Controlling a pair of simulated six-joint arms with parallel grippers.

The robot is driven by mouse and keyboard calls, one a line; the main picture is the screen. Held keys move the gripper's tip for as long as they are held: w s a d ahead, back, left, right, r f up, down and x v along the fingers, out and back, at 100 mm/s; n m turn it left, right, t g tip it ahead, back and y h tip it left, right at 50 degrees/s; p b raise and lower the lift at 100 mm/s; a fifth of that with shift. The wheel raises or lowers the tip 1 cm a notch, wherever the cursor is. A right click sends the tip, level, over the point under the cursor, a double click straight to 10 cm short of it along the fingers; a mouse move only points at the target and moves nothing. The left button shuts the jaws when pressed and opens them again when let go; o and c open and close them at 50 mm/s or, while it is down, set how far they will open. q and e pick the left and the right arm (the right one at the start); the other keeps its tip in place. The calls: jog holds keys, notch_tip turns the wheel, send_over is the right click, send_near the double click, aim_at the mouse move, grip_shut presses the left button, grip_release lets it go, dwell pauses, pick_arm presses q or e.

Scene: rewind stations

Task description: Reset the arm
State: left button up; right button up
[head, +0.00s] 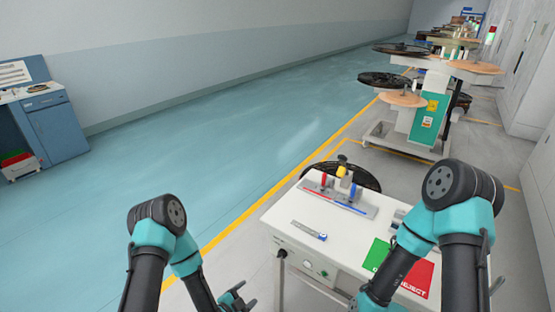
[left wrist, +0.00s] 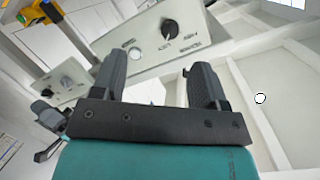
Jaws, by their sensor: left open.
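My left arm hangs low at the bottom left of the head view. Its gripper (head: 238,298) is at the bottom edge, left of the white workstation (head: 283,217), apart from it and partly cut off. In the left wrist view the gripper (left wrist: 160,84) has its two dark fingers spread with nothing between them. A panel with a black knob (left wrist: 170,29) is beyond the fingers. My right arm is bent over the right side of the workstation. Its teal wrist reaches the bottom edge of the head view, and its fingers are out of view.
On the workstation are a fixture with red and blue strips (head: 350,207), a small tool (head: 309,230), a green pad (head: 377,254) and a red reject pad (head: 416,277). A black reel (head: 358,176) is behind. The blue-green floor (head: 180,170) at left is clear.

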pick_arm(q)
jog(key=s+a+r+n+g+y, duration=0.1)
jog(key=s+a+n+g+y, duration=0.1)
jog(key=s+a+n+g, duration=0.3)
jog(key=s+a+r+n+g+y, duration=0.1)
jog(key=s+a+n+g+y, duration=0.2)
jog(key=s+n, duration=0.7)
jog(key=a+n+g, duration=0.1)
jog(key=a+g, duration=0.1)
jog(key=g, duration=0.1)
jog(key=shift+s+a+n, duration=0.25)
jog(key=shift+a+n, duration=0.15)
dwell(0.8)
